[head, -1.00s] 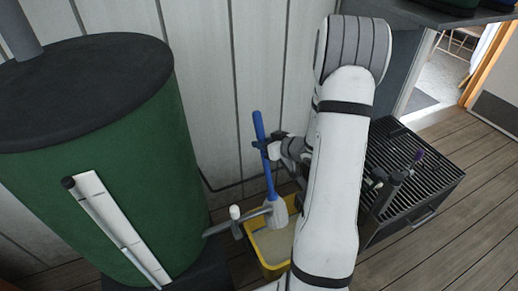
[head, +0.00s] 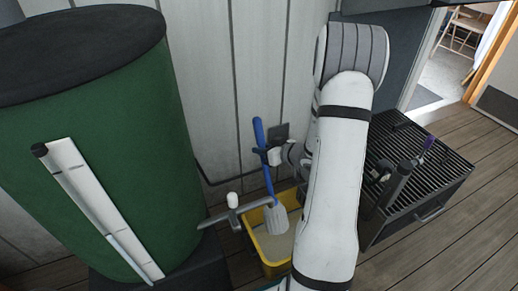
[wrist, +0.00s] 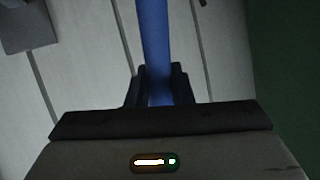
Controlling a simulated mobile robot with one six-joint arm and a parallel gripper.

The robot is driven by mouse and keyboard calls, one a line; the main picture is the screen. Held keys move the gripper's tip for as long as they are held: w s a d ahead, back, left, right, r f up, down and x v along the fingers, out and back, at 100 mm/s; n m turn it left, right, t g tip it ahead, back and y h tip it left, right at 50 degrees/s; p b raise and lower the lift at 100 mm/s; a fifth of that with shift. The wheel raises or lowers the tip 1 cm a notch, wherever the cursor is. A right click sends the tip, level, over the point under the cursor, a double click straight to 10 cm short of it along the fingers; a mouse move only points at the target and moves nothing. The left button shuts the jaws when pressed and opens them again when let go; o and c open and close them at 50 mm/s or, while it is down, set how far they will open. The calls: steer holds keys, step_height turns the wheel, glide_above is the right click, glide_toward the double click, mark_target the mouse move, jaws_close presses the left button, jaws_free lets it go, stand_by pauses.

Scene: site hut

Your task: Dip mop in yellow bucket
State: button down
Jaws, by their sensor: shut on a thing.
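The mop has a blue handle (head: 259,133) and a pale grey-white head (head: 277,217). My gripper (head: 268,156) is shut on the blue handle, which also shows between the jaws (wrist: 160,88) in the wrist view. The mop is tilted a little, head down. The yellow bucket (head: 268,266) stands on the floor beneath it, with pale contents inside. The mop head shows over the bucket's opening; I cannot tell whether it touches the contents. My arm hides the bucket's right side.
A large green tank (head: 90,130) with a white gauge strip stands at the left. A tap (head: 233,212) sticks out beside the bucket's left rim. A panelled wall (head: 210,90) is behind.

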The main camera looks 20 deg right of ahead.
step_height(320, 180, down, 19)
steer(key=b, duration=0.5)
stand_by(0.9)
steer(key=shift+r, duration=0.1)
